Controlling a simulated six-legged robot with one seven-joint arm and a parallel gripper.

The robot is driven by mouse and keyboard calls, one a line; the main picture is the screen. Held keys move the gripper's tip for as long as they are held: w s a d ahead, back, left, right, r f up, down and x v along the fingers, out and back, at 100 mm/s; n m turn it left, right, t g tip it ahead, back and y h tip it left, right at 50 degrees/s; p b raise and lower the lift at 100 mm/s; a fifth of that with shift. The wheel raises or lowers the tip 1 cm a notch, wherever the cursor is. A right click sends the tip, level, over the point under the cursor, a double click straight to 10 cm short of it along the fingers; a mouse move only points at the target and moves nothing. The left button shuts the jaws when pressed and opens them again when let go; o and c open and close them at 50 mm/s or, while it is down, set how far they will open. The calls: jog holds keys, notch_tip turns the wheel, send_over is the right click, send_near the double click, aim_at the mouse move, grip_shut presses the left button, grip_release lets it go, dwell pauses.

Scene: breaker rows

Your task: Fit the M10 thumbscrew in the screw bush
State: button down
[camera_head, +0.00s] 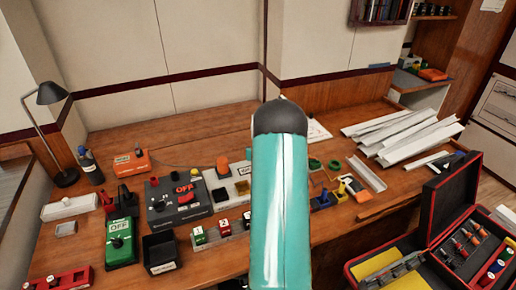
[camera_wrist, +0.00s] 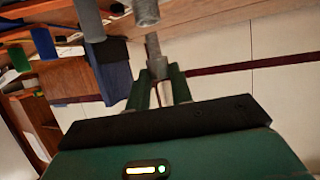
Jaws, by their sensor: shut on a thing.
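In the wrist view my gripper (camera_wrist: 158,75) is shut on a small grey metal piece, which looks like the M10 thumbscrew (camera_wrist: 153,46). Its wider end is between the green fingers and its narrower shank points away from them. A grey ridged cylinder (camera_wrist: 147,11) shows just beyond the shank's tip; I cannot tell whether it is the screw bush or whether they touch. In the head view my teal arm link covers the middle of the bench, and my gripper is hidden. I cannot pick out the screw bush there.
White channels (camera_head: 400,135) lie at the back right. An open red-edged case (camera_head: 450,215) stands front right.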

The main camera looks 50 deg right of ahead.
jog(key=shift+f, duration=1.6)
dwell(0.5)
jog(key=c, duration=1.2)
grip_release()
jog(key=shift+o, duration=0.2)
jog(key=v, duration=1.3)
jog(key=shift+s+a+r, duration=0.15)
jog(key=shift+s+a, duration=0.1)
jog(key=shift+w, duration=0.1)
